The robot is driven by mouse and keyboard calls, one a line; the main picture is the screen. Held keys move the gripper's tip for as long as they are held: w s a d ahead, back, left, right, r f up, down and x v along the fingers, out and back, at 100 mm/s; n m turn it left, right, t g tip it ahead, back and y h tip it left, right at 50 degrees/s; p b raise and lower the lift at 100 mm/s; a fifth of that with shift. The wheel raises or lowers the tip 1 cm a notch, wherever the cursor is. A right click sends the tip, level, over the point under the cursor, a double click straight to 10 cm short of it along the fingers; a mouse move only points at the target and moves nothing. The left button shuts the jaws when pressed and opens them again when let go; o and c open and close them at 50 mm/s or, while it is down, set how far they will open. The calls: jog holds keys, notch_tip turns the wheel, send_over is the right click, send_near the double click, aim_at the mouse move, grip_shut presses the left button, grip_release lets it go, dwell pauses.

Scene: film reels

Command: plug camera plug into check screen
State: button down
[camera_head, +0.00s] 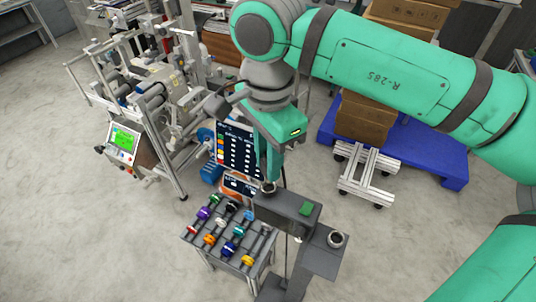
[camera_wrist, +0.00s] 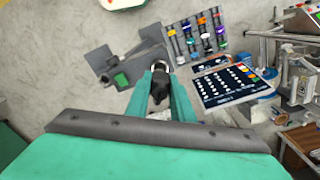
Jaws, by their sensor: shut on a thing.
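My gripper (camera_head: 270,178) points down above a dark grey stand (camera_head: 290,207) and is shut on a dark plug-like piece. In the wrist view the fingers (camera_wrist: 160,98) close on this dark piece (camera_wrist: 160,78), which I take for the camera plug. A pale round ring (camera_wrist: 158,64) lies just past it, at the stand's left end in the head view. I cannot tell whether the plug touches the ring. The stand carries a small green square (camera_head: 306,209), perhaps the check screen, right of my fingertips.
A rack of coloured plugs (camera_head: 228,232) stands left of the stand. A dark board with white dots (camera_head: 236,150) stands behind my gripper. A metal machine with a green display (camera_head: 123,138) is at left. A blue pallet (camera_head: 430,165) with cartons is behind right.

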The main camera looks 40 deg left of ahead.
jog(key=shift+w+f, duration=0.1)
jog(key=shift+f, duration=0.1)
dwell(0.3)
jog(key=shift+d+f, duration=0.1)
jog(key=shift+f, duration=0.75)
jog(key=shift+a+f, duration=0.2)
jog(key=shift+f, duration=0.35)
jog(key=shift+d+f, duration=0.1)
jog(key=shift+f, duration=0.4)
jog(key=c, duration=1.5)
grip_release()
jog(key=shift+o, duration=0.2)
jog(key=shift+r, duration=0.1)
